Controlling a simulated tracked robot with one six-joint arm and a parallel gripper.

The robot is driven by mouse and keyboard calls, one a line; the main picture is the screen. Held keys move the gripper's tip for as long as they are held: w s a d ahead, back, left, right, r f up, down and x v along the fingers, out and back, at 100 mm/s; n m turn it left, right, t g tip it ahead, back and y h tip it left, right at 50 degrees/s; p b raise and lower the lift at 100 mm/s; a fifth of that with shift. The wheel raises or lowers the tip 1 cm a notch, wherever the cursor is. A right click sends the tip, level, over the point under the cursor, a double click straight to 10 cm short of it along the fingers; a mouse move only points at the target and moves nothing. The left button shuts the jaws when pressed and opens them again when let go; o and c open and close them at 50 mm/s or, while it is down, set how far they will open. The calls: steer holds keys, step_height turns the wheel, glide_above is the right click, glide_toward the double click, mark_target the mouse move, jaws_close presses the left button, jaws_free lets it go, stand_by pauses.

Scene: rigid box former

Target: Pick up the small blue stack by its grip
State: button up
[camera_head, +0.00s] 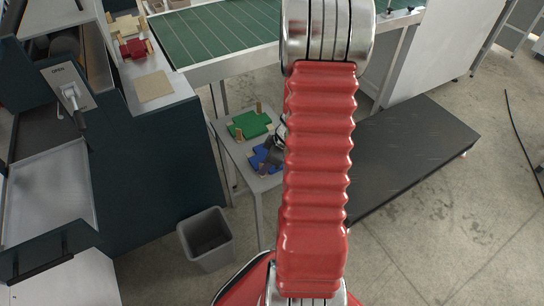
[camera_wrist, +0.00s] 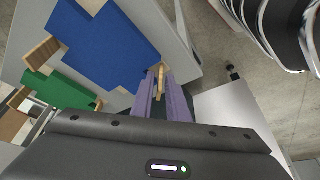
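The small blue stack (camera_head: 262,157) lies flat on a small grey table in the head view, in front of the green stack (camera_head: 249,124). In the wrist view the blue stack (camera_wrist: 108,40) fills the upper left, with one wooden grip (camera_wrist: 40,51) at its left edge and another grip (camera_wrist: 161,80) at its lower right edge. My gripper (camera_wrist: 163,90) has its two purple fingers on either side of that lower right grip. Whether they press on it, I cannot tell. In the head view my arm hides most of the gripper.
The small grey table (camera_head: 240,159) stands beside a dark machine (camera_head: 170,160). A grey bin (camera_head: 205,238) is on the floor in front. A red stack (camera_head: 134,48) lies on the machine's ledge. A green-topped conveyor (camera_head: 215,32) runs behind, and a dark platform (camera_head: 415,150) is at right.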

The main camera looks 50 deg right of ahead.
steer(key=shift+w+f, duration=0.1)
steer(key=shift+f, duration=0.2)
steer(key=shift+c, duration=0.3)
jaws_close()
steer(key=shift+r, duration=0.1)
stand_by(0.3)
steer(key=shift+r, duration=5)
